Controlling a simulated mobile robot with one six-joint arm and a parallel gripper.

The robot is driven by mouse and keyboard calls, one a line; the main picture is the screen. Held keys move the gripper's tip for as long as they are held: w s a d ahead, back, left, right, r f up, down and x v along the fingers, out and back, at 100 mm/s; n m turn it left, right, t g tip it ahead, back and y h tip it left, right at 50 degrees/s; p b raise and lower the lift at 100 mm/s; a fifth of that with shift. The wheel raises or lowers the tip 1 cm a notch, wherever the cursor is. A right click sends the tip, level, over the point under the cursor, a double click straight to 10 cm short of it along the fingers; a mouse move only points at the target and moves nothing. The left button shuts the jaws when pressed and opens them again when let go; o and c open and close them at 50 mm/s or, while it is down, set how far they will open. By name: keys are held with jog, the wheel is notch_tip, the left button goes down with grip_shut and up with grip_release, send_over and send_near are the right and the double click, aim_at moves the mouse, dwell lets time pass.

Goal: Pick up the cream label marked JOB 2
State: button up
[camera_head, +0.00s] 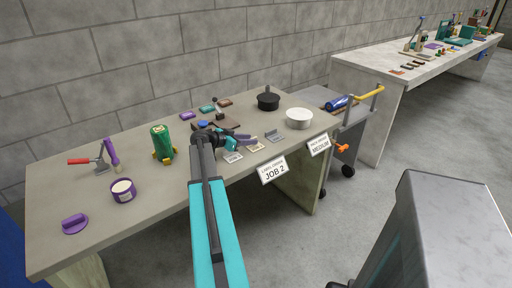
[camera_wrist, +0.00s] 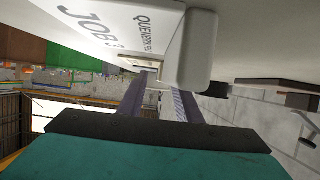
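My gripper (camera_head: 240,142) hangs low over the front of the near table. Three small labels sit by it: a whitish one (camera_head: 232,157), a cream one (camera_head: 257,147) and a grey one (camera_head: 274,138). Their print is too small to read in the head view.
A sign reading JOB 2 (camera_head: 273,170) hangs on the table's front edge, beside a MEDIUM sign (camera_head: 319,145). A green canister (camera_head: 162,142) stands left of my gripper; a white round dish (camera_head: 299,118) and black pot (camera_head: 268,101) stand right.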

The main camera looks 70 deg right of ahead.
grip_shut()
jog(key=shift+r, duration=0.15)
jog(key=shift+r+b, duration=0.4)
jog(key=shift+r, duration=0.75)
jog(key=s+a+r+b, duration=0.1)
jog(key=s+a, duration=0.2)
jog(key=a, duration=0.4)
jog(key=s+a+r+b, duration=0.1)
jog(key=s+a+b, duration=0.1)
jog(key=s+a, duration=0.2)
jog(key=a, duration=0.3)
jog(key=shift+a+r, duration=0.2)
jog(key=shift+a, duration=0.05)
